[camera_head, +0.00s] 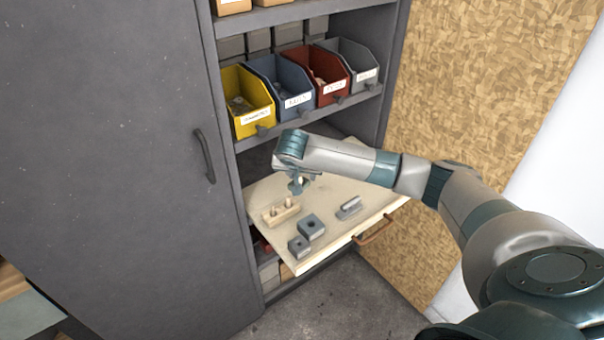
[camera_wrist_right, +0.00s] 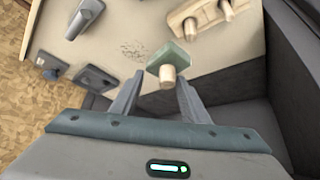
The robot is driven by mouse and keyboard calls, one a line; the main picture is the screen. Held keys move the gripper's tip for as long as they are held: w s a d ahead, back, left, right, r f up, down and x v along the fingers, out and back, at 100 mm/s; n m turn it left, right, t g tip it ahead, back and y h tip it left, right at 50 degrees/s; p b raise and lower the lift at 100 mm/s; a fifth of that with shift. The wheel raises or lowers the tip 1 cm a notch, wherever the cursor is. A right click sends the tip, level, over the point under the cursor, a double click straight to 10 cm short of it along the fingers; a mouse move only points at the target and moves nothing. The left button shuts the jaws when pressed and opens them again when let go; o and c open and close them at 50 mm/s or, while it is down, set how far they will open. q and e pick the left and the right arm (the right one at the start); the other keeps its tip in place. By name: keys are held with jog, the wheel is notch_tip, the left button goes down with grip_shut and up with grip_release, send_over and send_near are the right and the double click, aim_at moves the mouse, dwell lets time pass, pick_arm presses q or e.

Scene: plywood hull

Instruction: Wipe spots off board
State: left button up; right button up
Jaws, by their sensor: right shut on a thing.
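The board is a pale pull-out shelf (camera_head: 345,232) in the grey cabinet, also seen in the wrist view (camera_wrist_right: 120,20). A speckled grey patch of spots (camera_wrist_right: 132,50) lies on it in the wrist view; I cannot make it out in the head view. My right gripper (camera_head: 299,184) is over the back part of the board. In the wrist view its fingers (camera_wrist_right: 157,98) are shut on a green pad (camera_wrist_right: 172,53) with a round wooden knob (camera_wrist_right: 167,75). The patch is just left of the pad. I cannot tell whether the pad touches the board. My left gripper is out of view.
On the board stand a wooden block with pegs (camera_head: 281,211), two grey blocks (camera_head: 311,226) (camera_head: 299,246) and a grey handled piece (camera_head: 349,207). Yellow (camera_head: 247,100), blue, red and grey bins sit on the shelf above. A closed cabinet door (camera_head: 110,150) is at the left.

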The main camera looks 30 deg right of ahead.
jog(key=o, duration=0.5)
jog(key=c, duration=0.3)
jog(key=shift+a+r, duration=0.25)
jog(key=shift+a, duration=0.15)
jog(key=s+a+r+n+y, duration=0.1)
jog(key=s+a+r+n, duration=0.1)
jog(key=s+a+r, duration=0.2)
jog(key=s+a+r+n+t+y, duration=0.1)
jog(key=s+a+r+n+y, duration=0.1)
jog(key=s+a+r, duration=0.3)
jog(key=s+a+r+n+y, duration=0.1)
jog(key=s+a+r+n, duration=0.3)
jog(key=a, duration=0.5)
jog(key=shift+s+a+r+t, duration=0.1)
jog(key=shift+a+r+t, duration=0.1)
jog(key=shift+r, duration=0.45)
jog(key=shift+s+a+r+t, duration=0.1)
jog(key=shift+a+r, duration=0.1)
jog(key=shift+r, duration=0.45)
